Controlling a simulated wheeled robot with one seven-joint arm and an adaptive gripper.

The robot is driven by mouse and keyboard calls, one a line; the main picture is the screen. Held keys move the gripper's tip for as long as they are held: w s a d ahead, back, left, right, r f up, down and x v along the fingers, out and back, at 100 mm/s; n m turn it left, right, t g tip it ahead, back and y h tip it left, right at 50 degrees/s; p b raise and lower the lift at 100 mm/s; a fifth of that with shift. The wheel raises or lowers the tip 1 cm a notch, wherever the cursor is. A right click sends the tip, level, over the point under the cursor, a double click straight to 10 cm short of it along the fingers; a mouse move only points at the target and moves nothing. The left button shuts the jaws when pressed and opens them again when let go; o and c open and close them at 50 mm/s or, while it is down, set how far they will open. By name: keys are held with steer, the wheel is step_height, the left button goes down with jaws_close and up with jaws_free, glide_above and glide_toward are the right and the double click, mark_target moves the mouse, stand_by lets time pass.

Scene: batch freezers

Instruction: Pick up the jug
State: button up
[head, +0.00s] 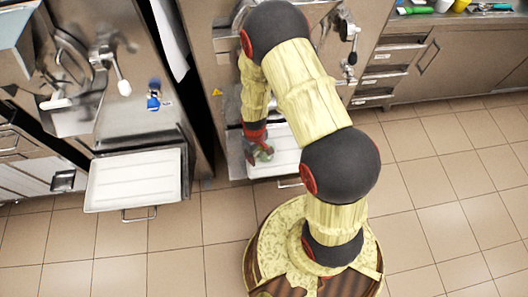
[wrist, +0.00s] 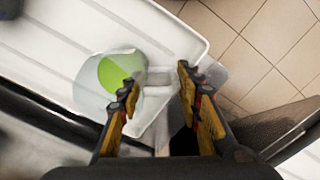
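The jug (wrist: 90,72) is translucent, with a round green area showing inside it. It sits on a white tray (wrist: 185,30) in the wrist view. My gripper (wrist: 158,78) is open, with its fingertips apart on either side of what looks like the jug's pale handle. The left finger overlaps the jug's right side, and I cannot tell whether it touches. In the head view my gripper (head: 257,146) is over the tray (head: 285,160) at the middle freezer, with the small greenish jug (head: 266,154) at its tip. My arm hides part of that tray.
Another white tray (head: 135,180) projects from the left freezer (head: 140,110). A counter with drawers (head: 385,70) stands at the right, with several small items on top. The tiled floor (head: 440,180) at the right is clear.

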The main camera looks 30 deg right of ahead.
jaws_close()
steer(key=shift+r, duration=0.15)
stand_by(0.5)
steer(key=shift+r+p, duration=0.6)
steer(key=shift+r, duration=0.4)
steer(key=s+a+r+p, duration=0.2)
steer(key=s+r+p, duration=0.3)
steer(key=s+r, duration=0.5)
steer(key=shift+s+r, duration=0.35)
steer(key=shift+s, duration=1.55)
